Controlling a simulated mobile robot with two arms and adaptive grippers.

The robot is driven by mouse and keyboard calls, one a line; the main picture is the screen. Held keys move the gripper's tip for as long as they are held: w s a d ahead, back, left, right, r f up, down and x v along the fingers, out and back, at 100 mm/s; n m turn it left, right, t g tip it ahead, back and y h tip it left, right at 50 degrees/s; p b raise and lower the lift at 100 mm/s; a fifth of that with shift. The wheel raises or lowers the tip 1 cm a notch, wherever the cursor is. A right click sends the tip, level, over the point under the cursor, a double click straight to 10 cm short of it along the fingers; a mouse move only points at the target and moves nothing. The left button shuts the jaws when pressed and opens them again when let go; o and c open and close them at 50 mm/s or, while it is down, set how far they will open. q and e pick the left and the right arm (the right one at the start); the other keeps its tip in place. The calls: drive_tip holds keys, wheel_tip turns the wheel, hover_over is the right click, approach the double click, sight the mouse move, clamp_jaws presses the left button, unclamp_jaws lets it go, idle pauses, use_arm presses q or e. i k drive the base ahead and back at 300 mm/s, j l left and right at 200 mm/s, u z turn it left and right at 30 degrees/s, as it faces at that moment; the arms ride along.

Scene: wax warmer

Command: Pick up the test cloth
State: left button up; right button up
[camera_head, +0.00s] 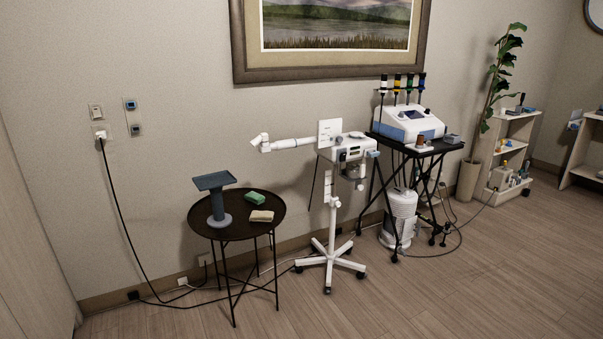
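On a small round dark table (206,229) at the left of centre lie two small folded, cloth-like items. One is green (254,198) and lies toward the back right. The other is beige (262,216) and lies nearer the right front edge. I cannot tell which of them is the test cloth. Neither of my grippers is in view.
A blue-grey stand (217,197) with a flat top is on the same table. A white wheeled device (331,200) stands right of it, its arm reaching left. A black cart (441,148) is farther right. Cords run along the wall. The front floor is clear.

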sight(266, 216)
drive_tip(key=i+l, duration=0.15)
drive_tip(key=i, duration=0.35)
drive_tip(key=i+l, duration=0.15)
drive_tip(key=i, duration=0.3)
drive_tip(key=i+l, duration=0.15)
drive_tip(key=i, duration=0.35)
drive_tip(key=u, duration=0.05)
